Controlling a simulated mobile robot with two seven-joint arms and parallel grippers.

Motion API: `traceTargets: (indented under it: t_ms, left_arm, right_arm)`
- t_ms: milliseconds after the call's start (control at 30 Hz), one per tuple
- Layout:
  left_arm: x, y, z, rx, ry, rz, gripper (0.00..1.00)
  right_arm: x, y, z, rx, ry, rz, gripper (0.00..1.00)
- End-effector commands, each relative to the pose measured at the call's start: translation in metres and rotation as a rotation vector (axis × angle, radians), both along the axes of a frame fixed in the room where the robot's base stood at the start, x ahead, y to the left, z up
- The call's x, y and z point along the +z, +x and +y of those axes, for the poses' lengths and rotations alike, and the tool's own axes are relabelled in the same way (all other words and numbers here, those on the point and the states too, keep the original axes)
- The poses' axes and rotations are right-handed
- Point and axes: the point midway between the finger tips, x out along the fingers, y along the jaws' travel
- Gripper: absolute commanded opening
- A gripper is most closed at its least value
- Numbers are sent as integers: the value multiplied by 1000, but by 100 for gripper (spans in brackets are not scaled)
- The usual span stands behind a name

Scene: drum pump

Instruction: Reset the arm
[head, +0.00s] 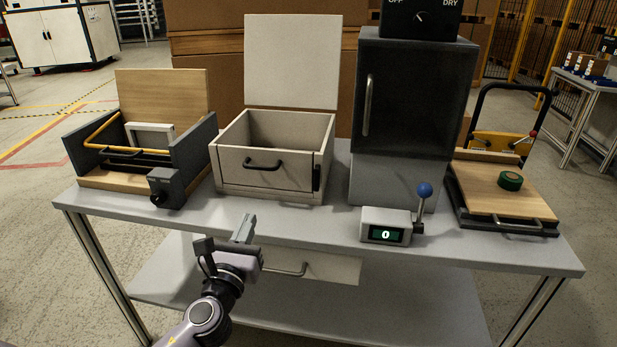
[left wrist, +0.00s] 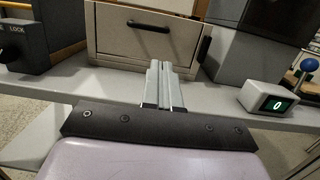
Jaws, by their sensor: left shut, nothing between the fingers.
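My left gripper (head: 246,226) is shut and empty. It is in front of the table's front edge, before the beige box with a drawer front. In the left wrist view its fingers (left wrist: 164,72) are together and point at the box front, apart from it. My right gripper is in neither view. A small counter box (head: 386,226) with a lever ending in a blue ball (head: 425,190) stands at the table's front right of centre. Its display reads 0. The lever stands roughly upright. It also shows at the right of the left wrist view (left wrist: 268,101).
A drawer (head: 310,265) hangs below the tabletop.

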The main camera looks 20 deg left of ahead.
Motion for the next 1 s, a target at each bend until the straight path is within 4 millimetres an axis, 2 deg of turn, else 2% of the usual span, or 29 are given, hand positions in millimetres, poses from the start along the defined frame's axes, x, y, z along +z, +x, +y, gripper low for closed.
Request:
traceTargets:
  t_ms: [167,267,367,467,600,700,900,1000]
  left_arm:
    - [-2,-1,-1,-5,-29,5,0]
    - [-14,-7,-4,-27,-169,29,0]
    - [-38,-20,-13,-55,-451,72,0]
    - [-67,-40,-25,-56,-829,119,0]
    - [-103,-74,-47,8,-1377,162,0]
    - [-122,-101,-63,103,-1764,170,0]
    - [-147,-155,-96,400,-2461,100,0]
    - [-152,-174,-107,547,-2702,38,0]
  right_arm:
    - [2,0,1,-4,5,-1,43]
    - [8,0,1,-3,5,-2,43]
    - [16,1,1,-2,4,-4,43]
    - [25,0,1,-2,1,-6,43]
    - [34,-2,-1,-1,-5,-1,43]
    - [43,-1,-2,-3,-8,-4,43]
    - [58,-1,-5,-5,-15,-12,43]
    - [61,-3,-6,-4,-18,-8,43]
